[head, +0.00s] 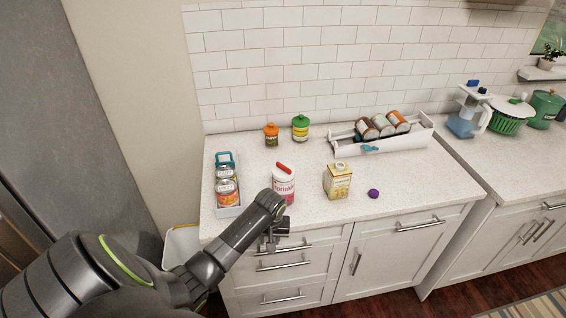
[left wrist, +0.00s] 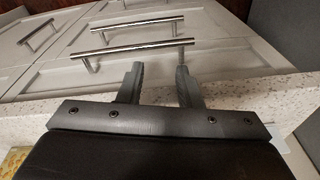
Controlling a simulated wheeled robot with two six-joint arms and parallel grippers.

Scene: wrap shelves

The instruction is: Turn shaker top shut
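A white and red shaker (head: 284,188) stands upright near the front of the counter. Its red top (head: 284,168) sits as a slanted bar at the upper end; whether it is fully seated I cannot tell. My left gripper (head: 272,241) is in front of the counter edge, below and nearer than the shaker, not touching it. The left wrist view shows its two fingers (left wrist: 160,84) apart with nothing between them, over the drawer fronts. My right gripper is not in view.
A tray with cans (head: 229,211) stands left of the shaker, and a carton (head: 338,181) and a purple cap (head: 374,194) to its right. An orange-lidded jar (head: 271,136) and a green-lidded jar (head: 300,128) stand behind. A white rack with cans (head: 395,145) is at the back right.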

